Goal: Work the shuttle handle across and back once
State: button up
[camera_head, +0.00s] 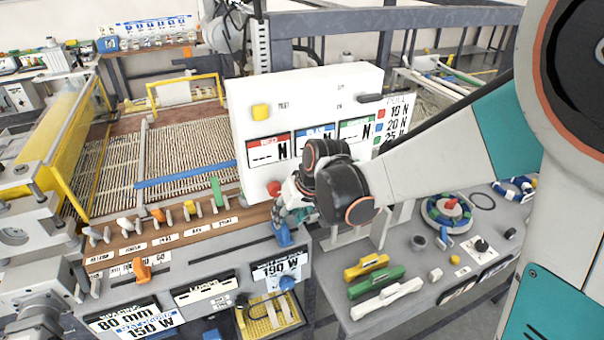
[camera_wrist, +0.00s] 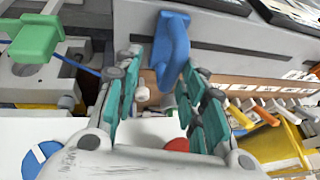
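A blue upright handle (camera_head: 283,234) stands at the right end of the grey front panel, by a long dark slot. I take it for the shuttle handle, but no readable label confirms this. In the wrist view the blue handle (camera_wrist: 170,48) lies between the tips of my gripper (camera_wrist: 162,75). The teal-padded fingers are spread, with a gap on the left side; whether the right finger touches the handle I cannot tell. In the head view my gripper (camera_head: 284,212) is just above and beside the handle, partly hidden by my wrist.
An orange handle (camera_head: 140,270) stands farther left on the panel. Small coloured levers (camera_head: 189,209) line the brown rail behind. A white display board (camera_head: 312,100) rises close behind my gripper. A side table (camera_head: 408,318) holds coloured bars and a round dial.

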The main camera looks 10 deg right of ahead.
jog(key=p+v, duration=0.2)
jog(key=v, duration=1.1)
jog(key=shift+s+r+p, duration=0.15)
jog(key=shift+r+p, duration=0.15)
jog(key=shift+r, duration=0.05)
